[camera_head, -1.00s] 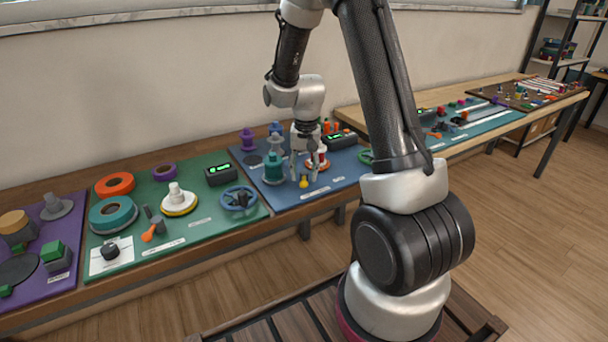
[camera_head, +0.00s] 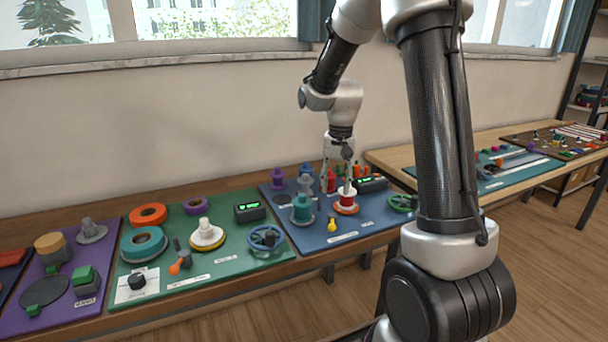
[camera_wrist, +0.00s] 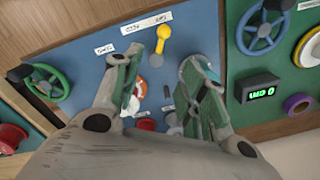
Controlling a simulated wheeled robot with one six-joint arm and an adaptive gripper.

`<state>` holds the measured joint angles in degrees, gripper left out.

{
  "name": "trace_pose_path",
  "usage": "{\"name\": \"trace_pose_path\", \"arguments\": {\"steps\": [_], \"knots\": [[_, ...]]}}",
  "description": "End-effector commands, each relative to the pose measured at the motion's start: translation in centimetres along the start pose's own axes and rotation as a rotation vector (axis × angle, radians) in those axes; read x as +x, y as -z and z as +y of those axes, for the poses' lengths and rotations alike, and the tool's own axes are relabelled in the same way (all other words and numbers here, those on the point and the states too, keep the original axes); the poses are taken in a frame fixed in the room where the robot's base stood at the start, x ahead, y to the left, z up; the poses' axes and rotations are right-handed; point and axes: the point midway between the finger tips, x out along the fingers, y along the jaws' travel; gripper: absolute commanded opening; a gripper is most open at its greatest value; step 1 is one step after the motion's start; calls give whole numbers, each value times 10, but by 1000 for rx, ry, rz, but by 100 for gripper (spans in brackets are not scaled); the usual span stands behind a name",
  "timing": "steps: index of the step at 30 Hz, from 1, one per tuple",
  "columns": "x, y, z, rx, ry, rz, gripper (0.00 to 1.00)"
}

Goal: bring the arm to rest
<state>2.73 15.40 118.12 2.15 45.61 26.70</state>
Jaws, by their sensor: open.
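My gripper (camera_head: 336,186) is open and empty. It hangs fingers down above the blue board (camera_head: 284,213), near a red-and-white spool on an orange base (camera_head: 346,200). In the wrist view its two fingers (camera_wrist: 166,76) are spread apart over the blue board, with a yellow knob (camera_wrist: 163,38) showing beyond the gap between them. Parts of the spool show between the fingers, partly hidden.
A teal spool (camera_head: 303,210) and the yellow knob (camera_head: 331,225) stand close by. A display box (camera_head: 370,184) and a green handwheel (camera_head: 402,203) are to the right. The green board (camera_head: 222,268) with a blue handwheel (camera_head: 266,238) lies left. The wall (camera_head: 180,120) stands behind.

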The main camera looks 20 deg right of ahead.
Motion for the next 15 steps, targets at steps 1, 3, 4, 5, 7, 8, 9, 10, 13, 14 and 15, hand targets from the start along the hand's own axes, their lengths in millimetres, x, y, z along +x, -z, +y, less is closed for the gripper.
{"name": "trace_pose_path", "arguments": {"steps": [1, 3, 4, 5, 7, 8, 9, 10, 13, 14, 15], "knots": [[0, 0, 0, 0, 0, 0, 42], [0, 0, 0, -2, 0, 0, 42], [0, 0, 0, -8, 0, 0, 42], [0, 0, 0, -19, -1, -1, 42], [1, -4, 2, -70, -8, -15, 42], [4, -11, 6, -101, -18, -35, 42], [10, -23, 13, -141, -33, -67, 42], [8, -34, 19, -175, -39, -82, 42], [-14, -65, 35, -270, -41, -86, 42], [-21, -73, 39, -293, -39, -82, 42], [-30, -85, 45, -322, -37, -76, 42]]}}
